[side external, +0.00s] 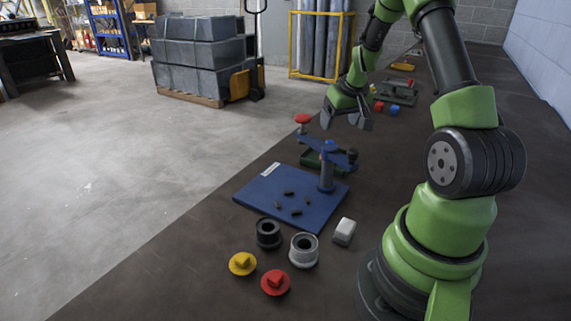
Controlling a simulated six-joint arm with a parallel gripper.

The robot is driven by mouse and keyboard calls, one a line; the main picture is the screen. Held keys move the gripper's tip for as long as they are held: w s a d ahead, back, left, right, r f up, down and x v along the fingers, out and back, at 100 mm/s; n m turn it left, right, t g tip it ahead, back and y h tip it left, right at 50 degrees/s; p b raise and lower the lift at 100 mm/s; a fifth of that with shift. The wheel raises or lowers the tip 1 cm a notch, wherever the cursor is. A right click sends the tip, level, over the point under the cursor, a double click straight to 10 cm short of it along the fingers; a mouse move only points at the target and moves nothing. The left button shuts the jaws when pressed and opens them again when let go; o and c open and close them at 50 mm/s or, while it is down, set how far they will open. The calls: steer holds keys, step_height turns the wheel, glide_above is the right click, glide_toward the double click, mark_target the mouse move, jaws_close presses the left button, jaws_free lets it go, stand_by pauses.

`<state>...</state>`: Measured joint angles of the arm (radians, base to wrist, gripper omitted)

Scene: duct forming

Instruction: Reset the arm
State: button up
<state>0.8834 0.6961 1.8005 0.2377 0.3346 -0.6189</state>
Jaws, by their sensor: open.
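My gripper (347,115) hangs from the green and black arm, fingers pointing down. It is open and empty, in the air to the right of the red-knobbed blue lever and above the dark bench. Below it stands a blue fixture (291,198) with a flat plate, a blue post (327,172) and a lever with a red knob (303,118). Several small dark pegs stand out on the plate. A black ring (268,233), a grey ring (304,250) and a white block (344,231) sit in front of the plate.
A green fixture (395,92) with red and blue pieces stands farther back. A wall (541,55) bounds the right; open floor (130,170) lies left.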

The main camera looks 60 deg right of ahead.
steer(key=a+r+n+t+y, duration=0.1)
steer(key=a+r, duration=0.6)
steer(key=a, duration=0.3)
steer(key=a+r+n+t+y, duration=0.1)
steer(key=a+r+n, duration=0.1)
steer(key=a+r, duration=0.65)
steer(key=s+a+r+t+y, duration=0.1)
steer(key=s+a+r+y, duration=0.1)
steer(key=s+a, duration=0.8)
steer(key=a, duration=0.2)
steer(key=shift+s+a+r+t+y, duration=0.3)
steer(key=shift+a, duration=0.05)
